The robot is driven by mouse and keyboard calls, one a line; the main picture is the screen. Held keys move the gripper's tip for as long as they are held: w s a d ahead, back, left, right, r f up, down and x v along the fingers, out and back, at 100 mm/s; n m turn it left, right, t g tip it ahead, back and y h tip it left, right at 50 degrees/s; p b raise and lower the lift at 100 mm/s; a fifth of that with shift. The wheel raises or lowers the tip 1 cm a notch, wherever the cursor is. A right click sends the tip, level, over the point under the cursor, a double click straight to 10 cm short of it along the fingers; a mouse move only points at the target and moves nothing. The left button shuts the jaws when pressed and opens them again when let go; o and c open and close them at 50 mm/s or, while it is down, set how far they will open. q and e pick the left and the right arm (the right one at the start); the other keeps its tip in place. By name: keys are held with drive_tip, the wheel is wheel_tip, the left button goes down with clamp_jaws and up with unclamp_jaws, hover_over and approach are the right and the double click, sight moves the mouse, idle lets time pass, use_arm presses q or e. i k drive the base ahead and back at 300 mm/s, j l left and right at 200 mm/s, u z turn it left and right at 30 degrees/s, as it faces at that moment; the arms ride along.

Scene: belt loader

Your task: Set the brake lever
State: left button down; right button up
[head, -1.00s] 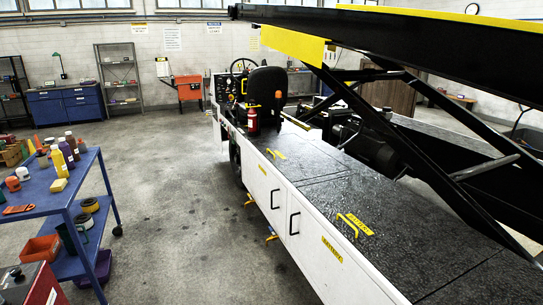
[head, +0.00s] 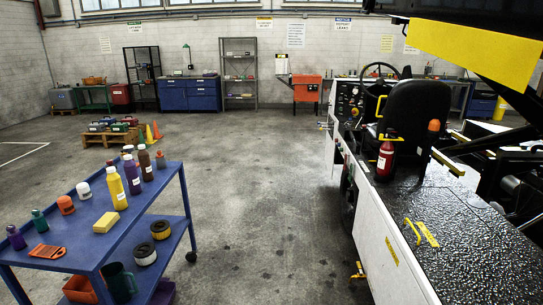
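The belt loader (head: 455,200) stands along the right side, its black deck and white side panel running away from me. Its driver's place holds a black seat (head: 417,112), a steering wheel (head: 380,72) and a dark control panel (head: 348,98) with small knobs and dials. A yellow bar (head: 380,106) stands upright between the panel and the seat. I cannot tell which of these parts is the brake lever; it may be hidden by the seat or too small to make out. Neither of my grippers is in view.
A blue cart (head: 90,235) with bottles, cups and a yellow sponge (head: 106,222) stands at the left. Open floor (head: 260,210) lies between it and the loader. A red extinguisher (head: 385,158) stands by the seat. An orange cabinet (head: 306,88) is at the back wall.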

sight(354, 139)
drive_tip(key=i, duration=0.8)
drive_tip(key=i+j+z, duration=0.1)
drive_tip(key=i, duration=0.7)
drive_tip(key=i+j, duration=0.15)
drive_tip(key=i, duration=0.65)
drive_tip(key=i+l+z, duration=0.15)
drive_tip(key=i+z, duration=0.15)
drive_tip(key=i, duration=0.3)
drive_tip(key=i+z, duration=0.25)
drive_tip(key=i, duration=0.3)
drive_tip(key=i+j+z, duration=0.1)
drive_tip(key=i+z, duration=0.2)
drive_tip(key=i, duration=0.3)
drive_tip(key=i+j+z, duration=0.3)
drive_tip(key=i, duration=0.3)
drive_tip(key=i+z, duration=0.15)
drive_tip(key=i, duration=0.4)
